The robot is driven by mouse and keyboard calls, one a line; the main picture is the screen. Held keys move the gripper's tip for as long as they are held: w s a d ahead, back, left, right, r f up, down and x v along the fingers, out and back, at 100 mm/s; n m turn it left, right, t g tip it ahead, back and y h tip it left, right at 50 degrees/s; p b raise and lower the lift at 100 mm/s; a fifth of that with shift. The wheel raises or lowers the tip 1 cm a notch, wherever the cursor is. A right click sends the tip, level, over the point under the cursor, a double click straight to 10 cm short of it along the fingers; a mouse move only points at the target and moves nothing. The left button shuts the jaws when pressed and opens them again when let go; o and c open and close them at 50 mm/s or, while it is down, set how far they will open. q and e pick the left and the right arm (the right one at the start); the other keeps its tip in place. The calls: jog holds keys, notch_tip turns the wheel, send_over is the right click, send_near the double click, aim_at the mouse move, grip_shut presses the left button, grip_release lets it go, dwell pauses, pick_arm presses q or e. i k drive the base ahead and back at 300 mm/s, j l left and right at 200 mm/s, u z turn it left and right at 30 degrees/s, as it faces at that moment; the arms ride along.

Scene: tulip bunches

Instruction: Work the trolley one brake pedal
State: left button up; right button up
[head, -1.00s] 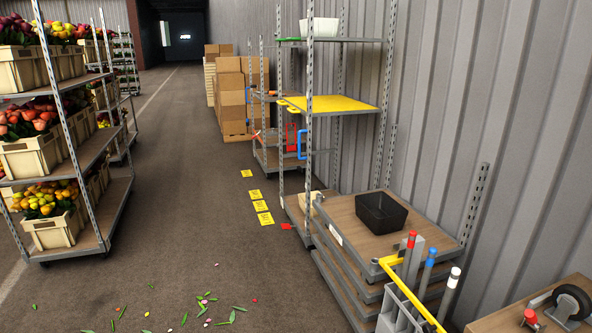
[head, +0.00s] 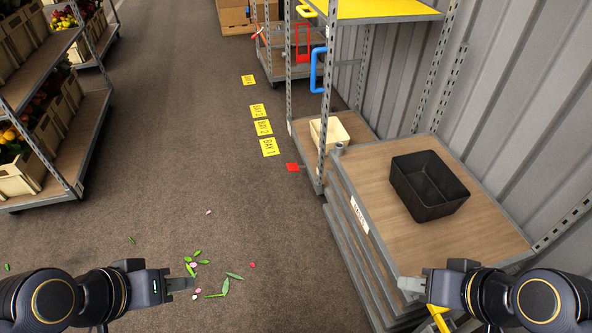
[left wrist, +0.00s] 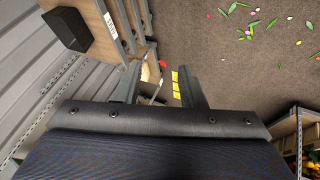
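A small flat red piece (head: 292,167), which looks like a brake pedal, sits low at the floor beside the near left corner of the shelved trolley (head: 323,150). It also shows in the left wrist view as a red spot (left wrist: 163,63) beyond the fingers. My left gripper (head: 182,284) is at the lower left over the floor, well short of the red piece. In the left wrist view its two fingers (left wrist: 158,75) stand apart with nothing between them. My right gripper (head: 412,284) is at the lower right, near the front of the stacked trolley bases; its finger gap is hidden.
Stacked wooden bases (head: 370,215) carry a black crate (head: 430,195) on the right. Yellow floor labels (head: 262,127) lie left of the trolley. A flower trolley (head: 75,165) stands at the left. Loose leaves and petals (head: 225,287) litter the floor; the middle aisle is clear.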

aim_at(291, 166)
jog(key=i+j+z, duration=0.35)
jog(key=i, duration=0.5)
jog(key=i+j+z, duration=0.4)
jog(key=i+j, duration=0.2)
jog(key=i, duration=0.25)
jog(key=i+j+z, duration=0.35)
jog(key=i+j, duration=0.35)
jog(key=j, duration=0.1)
